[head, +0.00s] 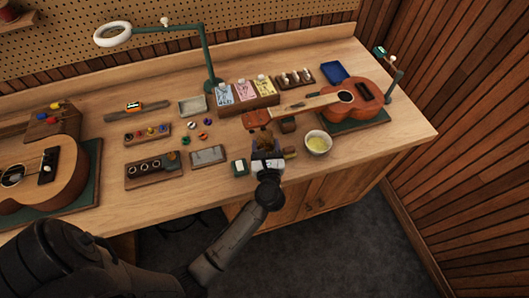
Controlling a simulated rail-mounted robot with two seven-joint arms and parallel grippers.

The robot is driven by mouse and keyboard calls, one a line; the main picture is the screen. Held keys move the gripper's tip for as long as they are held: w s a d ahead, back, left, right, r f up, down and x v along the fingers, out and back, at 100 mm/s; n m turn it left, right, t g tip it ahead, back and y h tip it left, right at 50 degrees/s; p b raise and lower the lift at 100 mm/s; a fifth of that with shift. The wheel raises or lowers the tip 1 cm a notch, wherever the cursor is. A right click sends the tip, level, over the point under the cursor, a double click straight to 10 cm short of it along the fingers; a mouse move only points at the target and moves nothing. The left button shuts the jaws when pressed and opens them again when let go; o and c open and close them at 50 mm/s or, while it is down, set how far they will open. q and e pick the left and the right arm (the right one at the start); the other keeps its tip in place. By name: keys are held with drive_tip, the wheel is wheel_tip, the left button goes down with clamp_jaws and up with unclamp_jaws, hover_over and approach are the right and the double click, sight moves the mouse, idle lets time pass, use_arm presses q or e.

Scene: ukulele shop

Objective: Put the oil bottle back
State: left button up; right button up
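My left gripper (267,160) is over the front of the workbench, left of a white bowl (318,143) with yellowish contents. A small brown, amber-looking thing (265,144) shows at its fingertips. It may be the oil bottle, but it is too small to be sure. The fingers are too small to show whether they are shut on it. A small olive-brown piece (290,154) lies just right of the gripper. A wooden rack (152,171) with several round dark places stands to the left on the bench. My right gripper is not in view.
A ukulele (362,101) lies on a green mat at the right, its neck reaching left behind the gripper. Another ukulele (38,175) lies far left.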

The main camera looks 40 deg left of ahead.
use_arm(q)
drive_tip(key=shift+f, duration=1.65)
drive_tip(key=shift+s+f+b, duration=0.1)
drive_tip(key=shift+b, duration=0.25)
drive_tip(key=shift+f, duration=0.15)
drive_tip(key=o, duration=1)
